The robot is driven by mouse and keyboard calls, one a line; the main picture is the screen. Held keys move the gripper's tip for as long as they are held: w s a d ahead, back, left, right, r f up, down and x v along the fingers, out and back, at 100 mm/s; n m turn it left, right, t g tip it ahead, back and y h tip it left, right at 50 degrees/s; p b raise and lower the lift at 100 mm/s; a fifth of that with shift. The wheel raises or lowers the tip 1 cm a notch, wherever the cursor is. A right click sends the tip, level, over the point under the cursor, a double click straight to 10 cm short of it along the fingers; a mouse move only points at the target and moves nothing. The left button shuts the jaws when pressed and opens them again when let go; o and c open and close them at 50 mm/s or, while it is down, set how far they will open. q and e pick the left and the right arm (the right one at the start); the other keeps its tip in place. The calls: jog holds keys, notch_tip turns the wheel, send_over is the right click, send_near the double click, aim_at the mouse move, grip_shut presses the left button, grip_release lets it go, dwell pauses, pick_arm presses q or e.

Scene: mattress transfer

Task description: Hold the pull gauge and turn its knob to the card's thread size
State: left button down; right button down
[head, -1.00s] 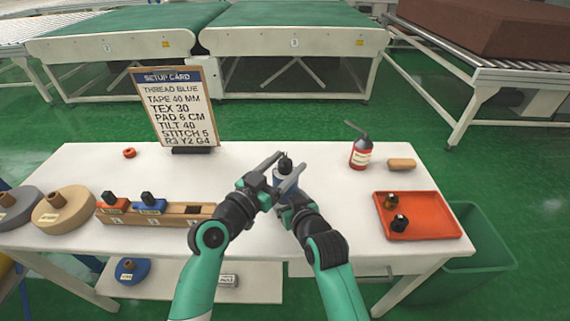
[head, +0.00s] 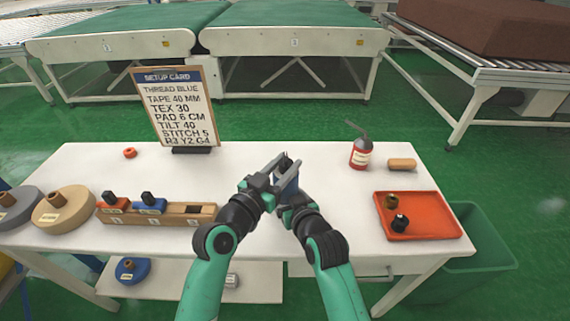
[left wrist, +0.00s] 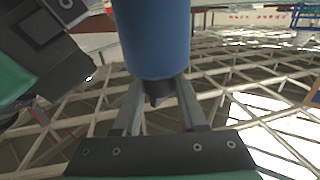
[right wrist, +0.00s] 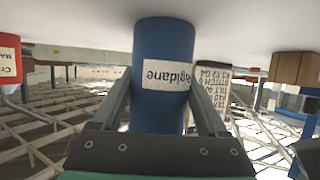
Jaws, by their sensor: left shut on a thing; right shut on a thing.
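The pull gauge is a blue cylinder (head: 289,186), held above the table in the head view. It also shows in the right wrist view (right wrist: 160,45), with a white label, and in the left wrist view (left wrist: 155,40). My right gripper (head: 297,190) is shut on its blue body. Its dark knob (left wrist: 160,90) is between the fingers of my left gripper (head: 275,168), which is shut on it. The knob's marks cannot be read. The setup card (head: 174,108) stands upright at the back left and reads "TEX 30".
A red bottle (head: 361,152) and an orange tray (head: 418,216) stand at the right. A green bin (head: 480,238) is beside the table. The table around the gauge is clear.

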pick_arm(q)
jog(key=shift+d+f+n+t+y, duration=0.15)
jog(key=shift+n+t+y, duration=0.45)
jog(key=shift+n+y, duration=0.8)
jog(key=shift+f+n+t+y, duration=0.1)
jog(key=shift+n+t+y, duration=0.6)
jog(key=shift+y, duration=1.2)
jog(key=shift+n+y, duration=0.6)
jog(key=shift+y, duration=0.1)
jog(key=shift+r, duration=0.1)
jog(key=shift+c, duration=2.3)
grip_release()
jog(key=shift+r, duration=0.15)
jog(key=shift+s, duration=0.15)
jog(key=s+a, duration=0.1)
jog(key=s, duration=1.1)
jog(key=shift+w+a, duration=0.1)
